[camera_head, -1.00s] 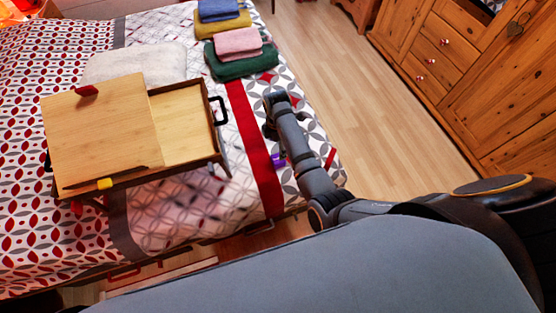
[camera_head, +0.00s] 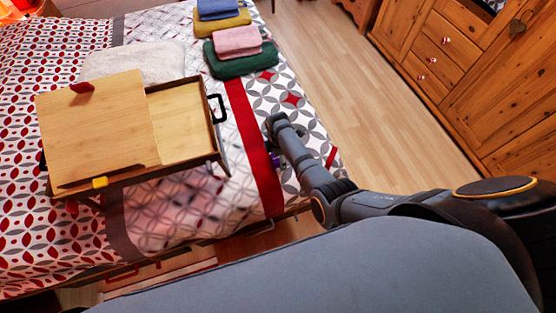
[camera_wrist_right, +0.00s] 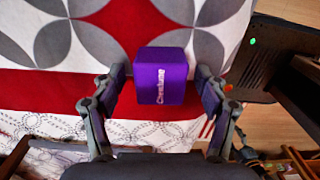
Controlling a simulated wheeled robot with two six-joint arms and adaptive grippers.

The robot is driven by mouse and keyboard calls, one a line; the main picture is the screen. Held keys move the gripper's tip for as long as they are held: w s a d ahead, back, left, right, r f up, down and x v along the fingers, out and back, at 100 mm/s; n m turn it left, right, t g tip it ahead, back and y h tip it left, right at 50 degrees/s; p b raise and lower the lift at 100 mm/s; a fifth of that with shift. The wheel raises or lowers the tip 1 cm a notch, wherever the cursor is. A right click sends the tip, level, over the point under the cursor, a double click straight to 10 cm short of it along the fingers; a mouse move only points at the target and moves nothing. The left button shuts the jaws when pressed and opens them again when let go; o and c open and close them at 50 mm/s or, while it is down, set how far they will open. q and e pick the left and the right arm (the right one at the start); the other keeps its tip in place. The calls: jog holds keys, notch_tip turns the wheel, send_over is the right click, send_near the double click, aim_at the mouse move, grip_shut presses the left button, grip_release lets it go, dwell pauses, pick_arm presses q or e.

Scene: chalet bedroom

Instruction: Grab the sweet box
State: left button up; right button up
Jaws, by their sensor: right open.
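The sweet box is a small purple box (camera_wrist_right: 162,76) with white lettering, on the patterned bedspread in the right wrist view. It sits between the fingers of my right gripper (camera_wrist_right: 160,85), which is open with one finger on each side. I cannot tell whether either finger touches the box. In the head view, my right gripper (camera_head: 271,146) points down over the bed's near right edge. Only a small patch of purple shows beside my forearm there; the arm hides the rest. My left gripper is not in view.
A wooden lap desk (camera_head: 100,125) with a black handle stands on the bed (camera_head: 255,185), left of my gripper. Folded towels (camera_head: 238,62) are stacked further back. Wooden floor (camera_head: 350,95) lies to the right, with a wooden cabinet (camera_head: 460,70) beyond.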

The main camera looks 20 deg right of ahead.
jog(key=shift+r, duration=0.1)
jog(key=c, duration=1.2)
jog(key=shift+r, duration=0.35)
jog(key=shift+c, duration=0.2)
notch_tip(320, 180, up, 9)
jog(key=shift+r+p, duration=0.15)
jog(key=shift+p, duration=0.85)
